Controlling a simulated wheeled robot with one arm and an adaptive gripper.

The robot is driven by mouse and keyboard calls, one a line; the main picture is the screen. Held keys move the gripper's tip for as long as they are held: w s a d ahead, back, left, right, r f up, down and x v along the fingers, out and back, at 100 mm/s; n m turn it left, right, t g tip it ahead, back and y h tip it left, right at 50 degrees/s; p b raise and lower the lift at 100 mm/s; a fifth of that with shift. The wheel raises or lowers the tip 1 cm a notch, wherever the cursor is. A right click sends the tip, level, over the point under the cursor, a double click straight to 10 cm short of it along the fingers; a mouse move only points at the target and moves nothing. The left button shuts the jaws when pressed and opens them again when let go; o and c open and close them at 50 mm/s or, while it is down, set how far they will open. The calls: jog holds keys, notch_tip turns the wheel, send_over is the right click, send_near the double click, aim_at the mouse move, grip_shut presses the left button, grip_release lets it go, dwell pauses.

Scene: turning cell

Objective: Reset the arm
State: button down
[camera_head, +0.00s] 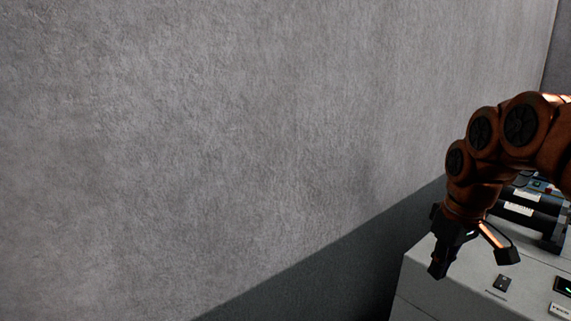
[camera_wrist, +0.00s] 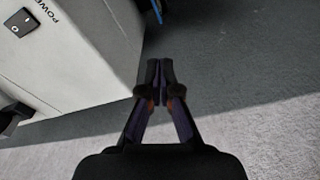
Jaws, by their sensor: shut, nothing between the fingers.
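My arm reaches in from the right edge in the head view, bent over with its end pointing down. My gripper (camera_head: 437,268) hangs in front of the near left corner of a pale grey cabinet. In the wrist view my gripper (camera_wrist: 160,68) points away from the camera with its fingertips together. It is shut and empty, with grey floor behind it. I cannot tell the exact gap between the gripper and the cabinet.
The pale grey cabinet (camera_head: 425,285) has a black power switch (camera_head: 502,284) on top, which also shows in the wrist view (camera_wrist: 22,22). Black cylindrical equipment (camera_head: 530,212) stands behind. A rough grey wall (camera_head: 220,130) fills the left.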

jog(key=s+a+f+g, duration=0.2)
jog(key=s+a+f, duration=0.4)
jog(key=s+a, duration=0.45)
jog(key=s+a+f+m+g, duration=0.1)
jog(key=s+a+f+m, duration=0.2)
jog(key=s+f, duration=0.5)
jog(key=s+a, duration=0.1)
jog(key=s, duration=0.3)
jog(key=shift+f, duration=0.3)
jog(key=shift+d, duration=0.2)
